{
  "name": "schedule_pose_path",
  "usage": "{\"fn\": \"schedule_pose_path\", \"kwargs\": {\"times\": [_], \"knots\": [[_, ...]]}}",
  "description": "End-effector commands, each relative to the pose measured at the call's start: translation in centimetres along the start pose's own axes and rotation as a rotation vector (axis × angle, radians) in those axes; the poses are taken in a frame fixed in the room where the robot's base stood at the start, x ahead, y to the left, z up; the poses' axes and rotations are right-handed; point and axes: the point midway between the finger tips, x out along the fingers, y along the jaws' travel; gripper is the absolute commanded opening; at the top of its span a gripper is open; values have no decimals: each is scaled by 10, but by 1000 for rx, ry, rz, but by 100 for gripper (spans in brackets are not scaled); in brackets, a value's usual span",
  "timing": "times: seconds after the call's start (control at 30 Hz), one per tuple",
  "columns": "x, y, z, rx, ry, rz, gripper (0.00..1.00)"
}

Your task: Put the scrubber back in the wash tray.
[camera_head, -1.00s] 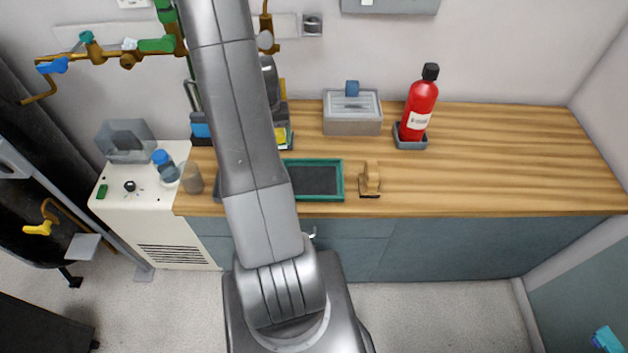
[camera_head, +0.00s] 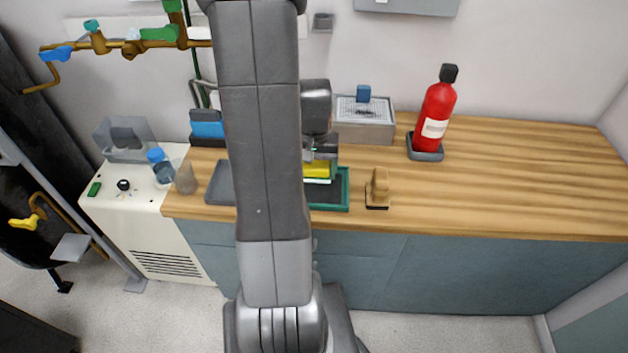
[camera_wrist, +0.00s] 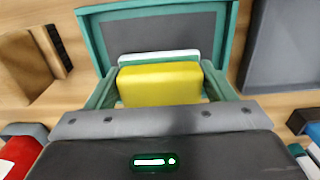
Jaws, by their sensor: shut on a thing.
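The scrubber is a yellow block with a white layer (camera_head: 316,170), and it also shows in the wrist view (camera_wrist: 160,84). My gripper (camera_head: 320,160) is shut on it, with one finger at each side in the wrist view. A green-rimmed tray with a dark floor (camera_head: 346,190) lies beneath and beyond the scrubber; its rim fills the top of the wrist view (camera_wrist: 98,40). The scrubber appears above this tray's area; I cannot tell the exact gap. My arm hides the tray's left part in the head view.
A grey tray (camera_head: 219,184) lies left of the green-rimmed one. A wooden block-like brush (camera_head: 378,187) stands close on its right. A grey box with a blue knob (camera_head: 366,122) and a red bottle (camera_head: 434,117) stand behind. The counter's right side is clear.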

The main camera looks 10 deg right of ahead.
Motion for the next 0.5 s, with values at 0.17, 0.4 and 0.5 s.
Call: {"fn": "schedule_pose_path", "kwargs": {"times": [0.17, 0.4, 0.5], "knots": [[23, 0, 1, 0, -4, 0, 58], [40, 0, 0, 0, 1, 0, 58], [39, 0, 0, -1, 1, 0, 58]]}}
